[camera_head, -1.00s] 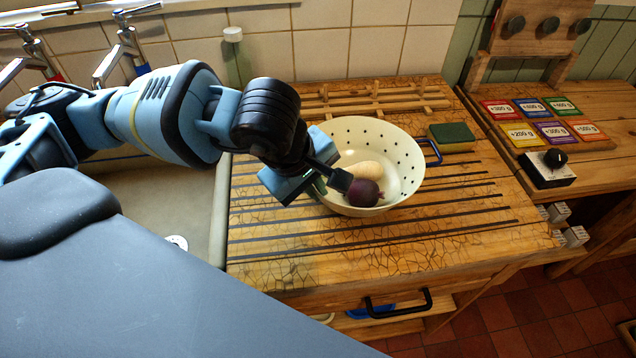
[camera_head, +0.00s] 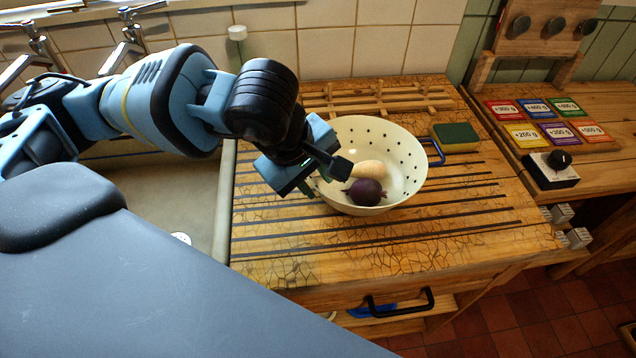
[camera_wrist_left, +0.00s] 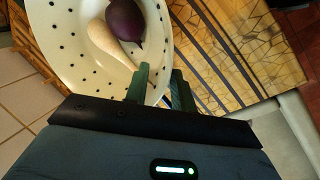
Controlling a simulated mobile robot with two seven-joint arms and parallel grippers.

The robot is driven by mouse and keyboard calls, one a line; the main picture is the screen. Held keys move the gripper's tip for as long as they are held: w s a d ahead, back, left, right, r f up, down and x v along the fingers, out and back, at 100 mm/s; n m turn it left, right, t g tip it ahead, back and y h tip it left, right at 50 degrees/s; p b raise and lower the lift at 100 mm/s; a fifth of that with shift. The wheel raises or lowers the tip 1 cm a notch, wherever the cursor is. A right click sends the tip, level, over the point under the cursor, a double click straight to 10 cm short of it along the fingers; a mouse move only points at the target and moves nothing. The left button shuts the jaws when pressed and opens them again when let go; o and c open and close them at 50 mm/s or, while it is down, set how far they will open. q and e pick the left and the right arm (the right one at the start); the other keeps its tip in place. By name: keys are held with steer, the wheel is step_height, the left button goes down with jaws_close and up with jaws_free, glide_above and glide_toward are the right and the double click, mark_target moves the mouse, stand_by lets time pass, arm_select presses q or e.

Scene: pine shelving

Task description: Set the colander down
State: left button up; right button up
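The cream colander (camera_head: 402,150) with dark holes stands upright on the wooden draining board (camera_head: 470,240). It also fills the upper left of the left wrist view (camera_wrist_left: 60,75). A purple beet-like vegetable (camera_head: 367,192) and a pale, tapered root (camera_head: 371,169) lie inside it. My left gripper (camera_head: 325,178) is at the colander's near-left rim, one finger over the inside and one outside. Its fingers (camera_wrist_left: 160,78) are apart, with the rim between them and a visible gap. My right gripper is not in view.
A sponge (camera_head: 456,137) lies right of the colander, near a blue handle-like loop (camera_head: 437,152). A wooden rack (camera_head: 380,98) stands behind. The sink (camera_head: 190,200) is at left. Coloured weight cards (camera_head: 545,122) and a knob box (camera_head: 551,169) are at right. The board's front is clear.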

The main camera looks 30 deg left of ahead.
arm_select(q)
steer(key=v, duration=0.9)
steer(key=shift+r, duration=0.3)
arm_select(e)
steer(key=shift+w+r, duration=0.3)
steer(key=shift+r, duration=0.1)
arm_select(q)
steer(key=shift+s, duration=0.1)
